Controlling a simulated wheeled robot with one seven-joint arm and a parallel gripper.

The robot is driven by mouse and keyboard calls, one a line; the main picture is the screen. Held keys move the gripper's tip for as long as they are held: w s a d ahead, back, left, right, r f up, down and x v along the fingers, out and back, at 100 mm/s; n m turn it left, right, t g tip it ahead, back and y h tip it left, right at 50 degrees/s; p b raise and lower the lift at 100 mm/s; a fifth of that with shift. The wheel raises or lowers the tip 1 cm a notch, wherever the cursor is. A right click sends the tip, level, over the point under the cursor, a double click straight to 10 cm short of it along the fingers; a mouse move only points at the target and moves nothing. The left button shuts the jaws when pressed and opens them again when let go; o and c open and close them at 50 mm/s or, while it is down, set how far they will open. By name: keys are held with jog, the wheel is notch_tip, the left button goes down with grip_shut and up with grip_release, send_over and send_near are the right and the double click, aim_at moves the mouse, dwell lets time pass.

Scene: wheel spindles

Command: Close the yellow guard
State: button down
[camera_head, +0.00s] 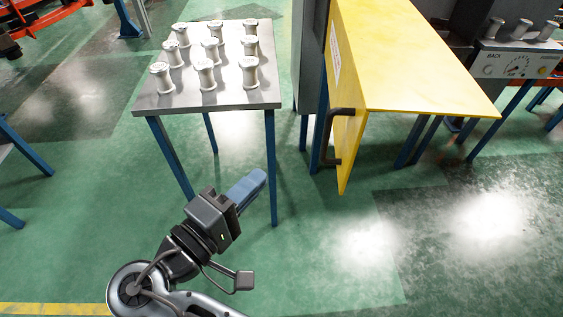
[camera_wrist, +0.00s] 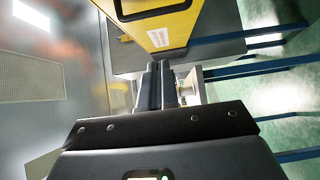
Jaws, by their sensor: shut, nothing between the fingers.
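The yellow guard (camera_head: 410,62) juts out from a grey machine at the upper right of the head view. It has a flat top panel and a side panel that hangs down, with a white label and a black handle (camera_head: 326,136) on the side panel's near end. In the wrist view the guard (camera_wrist: 185,22) is at the top, with part of the handle (camera_wrist: 150,16) cut off by the picture edge. My gripper (camera_head: 250,188) is shut and empty, low and to the left of the handle, apart from it. Its fingers (camera_wrist: 154,86) point toward the guard in the wrist view.
A grey table (camera_head: 235,98) with several metal spindles stands left of the guard, its blue legs close to my gripper. A control panel (camera_head: 515,65) with more spindles above it is at the far right. The green floor in front of the guard is clear.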

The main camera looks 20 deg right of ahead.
jog(key=s+d+p+x, duration=0.1)
jog(key=s+p+x, duration=0.1)
jog(key=x, duration=1)
jog(key=shift+s+d, duration=0.2)
jog(key=shift+d, duration=0.15)
jog(key=shift+d, duration=0.1)
